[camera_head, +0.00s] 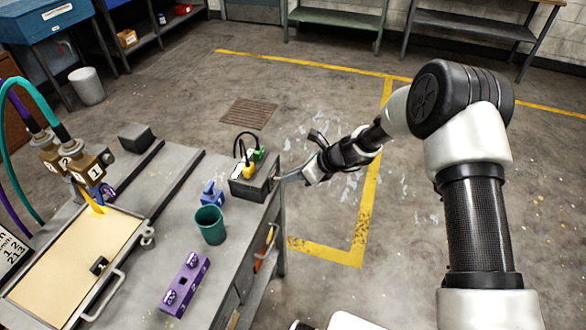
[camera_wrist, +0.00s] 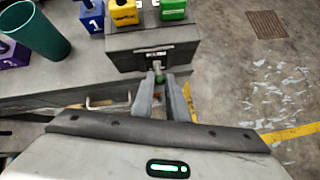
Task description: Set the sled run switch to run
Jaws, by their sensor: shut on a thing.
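A dark grey box (camera_head: 255,187) stands at the table's right edge, with a yellow plug and a green plug on top. In the wrist view, the front face of the box (camera_wrist: 125,60) carries a small pale plate with the run switch (camera_wrist: 157,66). My gripper (camera_wrist: 160,88) reaches the switch from the front, its fingers close together around the small lever. The fingertips cover part of the lever, so its position is hard to read. In the head view my gripper (camera_head: 281,179) meets the box's right side; the switch is hidden there.
A green cup (camera_head: 210,225), a blue block (camera_head: 212,193) and a purple block (camera_head: 185,284) stand on the table (camera_head: 150,255) near the box. A framed cream tray (camera_head: 75,262) and numbered blocks with hoses are at left. The floor right of the table is open.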

